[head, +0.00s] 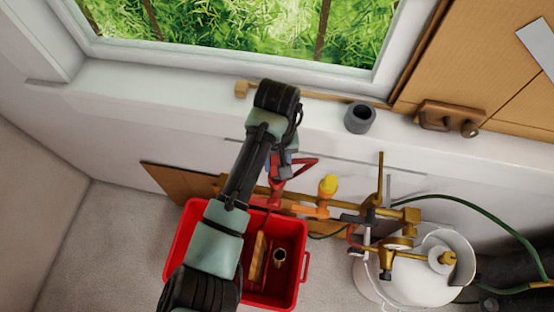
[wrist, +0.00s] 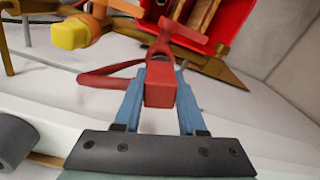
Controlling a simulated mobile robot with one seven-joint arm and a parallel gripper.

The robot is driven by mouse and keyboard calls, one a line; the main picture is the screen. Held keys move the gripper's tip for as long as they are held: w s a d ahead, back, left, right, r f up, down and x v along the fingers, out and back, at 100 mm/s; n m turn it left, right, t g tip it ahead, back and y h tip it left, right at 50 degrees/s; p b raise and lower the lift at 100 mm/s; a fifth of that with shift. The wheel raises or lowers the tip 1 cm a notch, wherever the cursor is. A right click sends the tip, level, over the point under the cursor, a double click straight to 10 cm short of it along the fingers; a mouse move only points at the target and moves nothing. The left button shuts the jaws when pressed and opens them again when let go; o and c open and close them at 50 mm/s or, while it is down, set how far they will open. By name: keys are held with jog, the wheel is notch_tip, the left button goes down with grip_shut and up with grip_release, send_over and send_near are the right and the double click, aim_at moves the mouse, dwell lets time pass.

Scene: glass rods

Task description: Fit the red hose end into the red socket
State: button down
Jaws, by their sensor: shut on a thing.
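My gripper (wrist: 160,80) has its two blue fingers shut on the red hose end (wrist: 160,92), a red block between them. A red hose (wrist: 98,78) curls out to the left of it in the wrist view; in the head view the red hose (head: 307,164) loops right of my gripper (head: 281,168). The red socket (head: 275,197) stands on the brass rail just below my gripper. In the wrist view the red socket (wrist: 160,48) shows right behind the hose end, roughly in line. The hose end hides their meeting point, so I cannot tell whether it is seated.
A yellow piece (head: 328,184) sits on an orange socket (head: 322,207) to the right. A red crate (head: 179,250) stands on the floor below the rail. A white bucket (head: 370,285) and brass fittings are right. A grey cup (head: 360,118) stands on the sill.

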jog(key=shift+f+b, duration=0.5)
jog(key=shift+f, duration=0.35)
jog(key=shift+r+p, duration=0.1)
jog(key=shift+p, duration=0.6)
dwell(0.5)
jog(key=shift+f+b, duration=0.4)
jog(key=shift+f, duration=0.3)
jog(key=c, duration=0.8)
grip_release()
jog(key=shift+o, duration=0.2)
notch_tip(320, 180, up, 11)
jog(key=p, duration=1.1)
